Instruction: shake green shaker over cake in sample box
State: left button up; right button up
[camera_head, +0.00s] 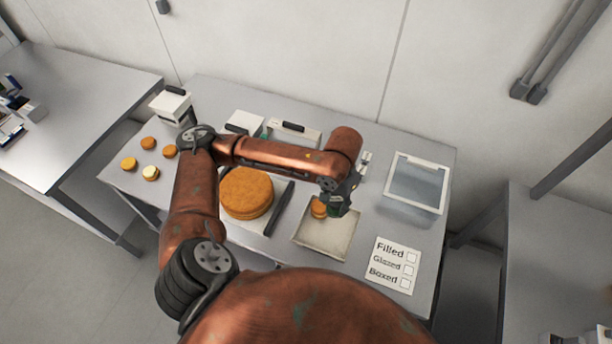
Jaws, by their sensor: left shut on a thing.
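My left gripper (341,194) reaches in over the middle of the table and is shut on a dark green thing (337,209), which looks like the green shaker. The gripper hides most of it, so its tilt is hard to tell. Right below and beside it, a small round golden cake (318,208) lies at the back of a shallow, pale square box (327,241), which looks like the sample box. The held thing is close to the cake; whether they touch cannot be told. My right gripper is not in view.
A large round cake (246,193) and a dark bar (279,208) lie left of the box. Several small cakes (129,163) lie at the left. A clear-lidded container (417,184) stands at the right, behind a checklist card (393,265). White containers (172,104) stand at the back.

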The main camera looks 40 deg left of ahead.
pick_arm(q)
jog(key=a+r+m+p, duration=0.1)
jog(key=p, duration=0.1)
jog(key=r+m+p, duration=0.2)
jog(key=a+r+m+p, duration=0.1)
jog(key=p, duration=0.2)
jog(key=shift+w+a+r+m, duration=0.2)
jog(key=shift+w+a+m, duration=0.1)
jog(key=shift+w+m, duration=0.1)
jog(key=a+f+m, duration=0.1)
jog(key=m, duration=0.1)
jog(key=a+f+m, duration=0.1)
jog(key=m, duration=0.1)
jog(key=a+f+m+p, duration=0.1)
jog(key=m, duration=0.1)
jog(key=shift+w+a+f, duration=0.15)
jog(key=shift+w+a, duration=0.1)
jog(key=shift+a, duration=0.05)
jog(key=shift+a, duration=0.15)
